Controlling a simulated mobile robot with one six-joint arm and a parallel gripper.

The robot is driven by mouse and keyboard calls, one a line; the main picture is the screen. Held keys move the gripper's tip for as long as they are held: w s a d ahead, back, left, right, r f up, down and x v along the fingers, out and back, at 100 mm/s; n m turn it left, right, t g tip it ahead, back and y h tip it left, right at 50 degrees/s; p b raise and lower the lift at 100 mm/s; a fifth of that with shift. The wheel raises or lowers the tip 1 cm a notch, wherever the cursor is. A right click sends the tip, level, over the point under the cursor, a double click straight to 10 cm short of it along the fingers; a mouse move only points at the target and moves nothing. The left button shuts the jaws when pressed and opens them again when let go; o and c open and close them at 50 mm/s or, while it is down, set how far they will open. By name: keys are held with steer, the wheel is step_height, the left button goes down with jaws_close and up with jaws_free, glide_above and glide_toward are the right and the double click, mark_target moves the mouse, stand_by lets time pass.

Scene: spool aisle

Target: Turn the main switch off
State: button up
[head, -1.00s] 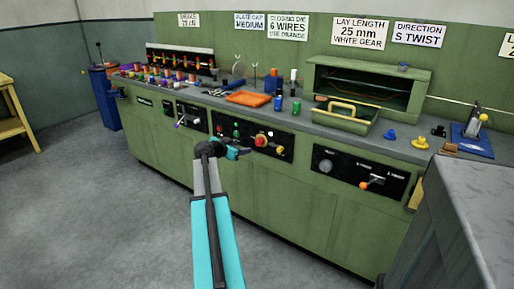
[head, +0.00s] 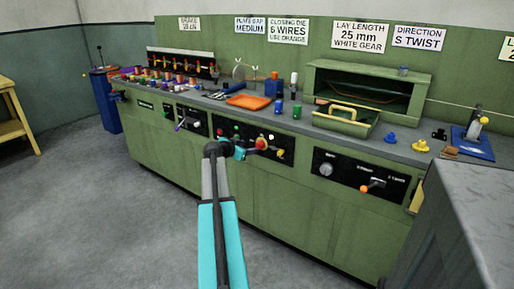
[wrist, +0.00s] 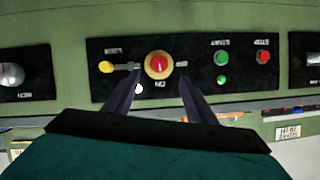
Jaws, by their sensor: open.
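The main switch (wrist: 159,64) is a red knob on a round yellow plate, on a black panel with "ON" beside it. In the wrist view, the lettering appears upside down. The switch also shows on the cabinet front in the head view (head: 262,143). My gripper (head: 245,152) is just left of the switch there, partly blocking the panel. In the wrist view my gripper (wrist: 160,76) is open and empty, with its dark fingers pointing at the panel on either side of the knob. I cannot tell whether the tips touch anything.
A yellow-knobbed lever (wrist: 106,67) is beside the switch. A green button (wrist: 221,58) and a red button (wrist: 263,57) sit on its other side. An orange-tipped lever (head: 365,188) is on the right panel. A grey block (head: 465,215) stands at right; floor at left is clear.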

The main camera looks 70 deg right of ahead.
mark_target(258, 146)
steer(key=shift+x, duration=5.1)
steer(key=shift+c, duration=0.2)
steer(key=c, duration=1)
steer(key=shift+s+a, duration=0.1)
steer(key=shift+a, duration=0.05)
